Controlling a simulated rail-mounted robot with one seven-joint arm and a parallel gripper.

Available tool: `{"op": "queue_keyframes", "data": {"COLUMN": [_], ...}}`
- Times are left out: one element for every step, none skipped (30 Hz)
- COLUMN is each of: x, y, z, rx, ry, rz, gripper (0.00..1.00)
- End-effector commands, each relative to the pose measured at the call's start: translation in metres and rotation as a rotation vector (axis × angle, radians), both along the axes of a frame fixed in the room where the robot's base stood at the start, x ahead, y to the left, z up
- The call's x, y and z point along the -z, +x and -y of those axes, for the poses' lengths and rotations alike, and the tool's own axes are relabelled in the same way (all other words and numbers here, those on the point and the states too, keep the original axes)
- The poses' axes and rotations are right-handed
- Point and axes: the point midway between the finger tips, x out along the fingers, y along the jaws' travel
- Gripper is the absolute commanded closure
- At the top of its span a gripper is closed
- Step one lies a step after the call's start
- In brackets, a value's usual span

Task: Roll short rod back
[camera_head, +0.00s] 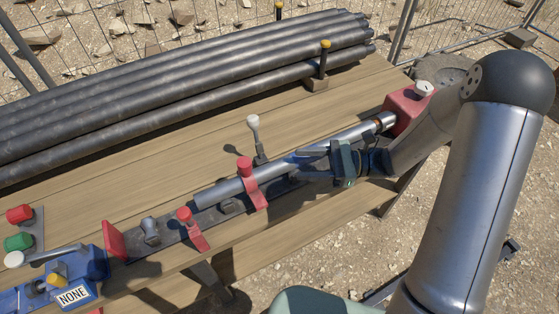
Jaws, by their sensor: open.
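A short grey metal rod (222,187) lies along the dark rail (205,213) on the wooden bench, running from left of centre up to the red block (407,108) at the right. A red clamp (252,184) stands at the rod, left of its middle. My gripper (304,165) reaches in from the right, low beside the rod, with its fingers pointing left. Its fingers are apart, one near the rod and one nearer the front. The gripper body partly hides the rail. Whether a finger touches the rod cannot be told.
Several long dark pipes (170,95) lie at the back of the bench, held by a post with a yellow top (324,58). A white-knobbed lever (256,135) stands behind the rod. A blue unit labelled NONE (73,294) is at lower left.

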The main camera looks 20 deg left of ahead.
Motion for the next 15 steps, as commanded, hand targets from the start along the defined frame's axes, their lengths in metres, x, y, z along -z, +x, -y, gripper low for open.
{"op": "queue_keyframes", "data": {"x": [0.006, 0.009, 0.013, 0.016, 0.018, 0.019, 0.018, 0.018, 0.016, 0.014, 0.012, 0.010, 0.008, 0.006, 0.003], "y": [0.004, 0.009, 0.015, 0.020, 0.025, 0.033, 0.037, 0.041, 0.046, 0.049, 0.050, 0.052, 0.054, 0.054, 0.054], "z": [-0.001, -0.002, -0.003, -0.004, -0.005, -0.006, -0.006, -0.006, -0.006, -0.006, -0.006, -0.006, -0.006, -0.006, -0.006], "rx": [-0.012, -0.025, -0.050, -0.072, -0.098, -0.134, -0.162, -0.187, -0.220, -0.241, -0.259, -0.279, -0.291, -0.300, -0.308], "ry": [0.005, 0.011, 0.018, 0.024, 0.028, 0.031, 0.032, 0.031, 0.028, 0.024, 0.021, 0.016, 0.013, 0.010, 0.007], "rz": [0.006, 0.008, 0.011, 0.014, 0.016, 0.019, 0.020, 0.020, 0.022, 0.021, 0.020, 0.020, 0.020, 0.018, 0.018], "gripper": [0.47, 0.47, 0.47, 0.47, 0.47, 0.47, 0.47, 0.47, 0.47, 0.47, 0.47, 0.47, 0.47, 0.47, 0.47]}}
